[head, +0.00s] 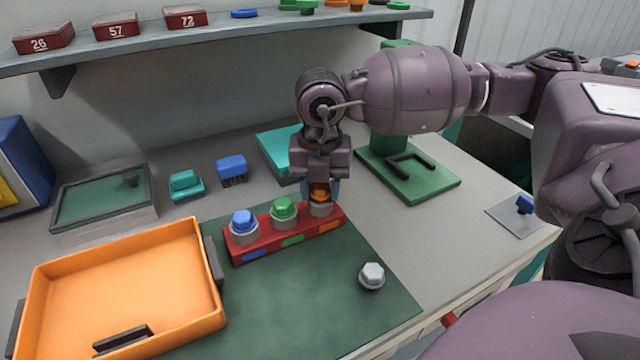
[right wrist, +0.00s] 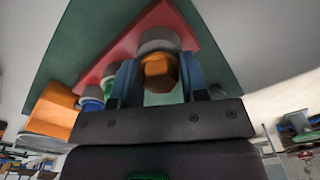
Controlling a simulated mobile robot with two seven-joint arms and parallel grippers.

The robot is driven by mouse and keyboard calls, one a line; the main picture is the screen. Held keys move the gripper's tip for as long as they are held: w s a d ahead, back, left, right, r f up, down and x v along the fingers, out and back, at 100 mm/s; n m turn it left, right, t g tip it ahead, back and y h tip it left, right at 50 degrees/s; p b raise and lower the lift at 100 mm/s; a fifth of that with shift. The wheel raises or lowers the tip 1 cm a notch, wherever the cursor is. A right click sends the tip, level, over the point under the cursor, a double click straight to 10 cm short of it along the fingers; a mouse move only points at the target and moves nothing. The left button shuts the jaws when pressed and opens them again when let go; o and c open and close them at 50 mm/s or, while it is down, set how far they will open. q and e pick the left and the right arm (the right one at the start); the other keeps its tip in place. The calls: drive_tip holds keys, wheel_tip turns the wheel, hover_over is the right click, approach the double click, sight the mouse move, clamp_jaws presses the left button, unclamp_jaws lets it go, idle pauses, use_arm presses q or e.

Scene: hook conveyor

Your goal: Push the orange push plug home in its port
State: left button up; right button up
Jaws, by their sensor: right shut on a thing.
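The orange plug (head: 319,191) stands at the right-hand port of the red block (head: 270,250). Its head also shows in the right wrist view (right wrist: 158,70), between the blue-grey fingers. My right gripper (head: 320,189) comes from above and is shut on the orange plug. A grey collar (head: 321,209) shows under the plug's head; how deep the plug sits in the port I cannot tell. A blue plug (head: 243,220) and a green plug (head: 284,208) stand in the other two ports. My left gripper is not in view.
The block stands on a dark green mat (head: 310,300), with a grey hex-headed piece (head: 371,275) at front right. An orange tray (head: 200,250) lies left. A green stand (head: 430,185) and a teal box (head: 268,146) are behind.

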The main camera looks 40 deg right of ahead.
drive_tip(key=shift+f, duration=0.2)
drive_tip(key=o, duration=1)
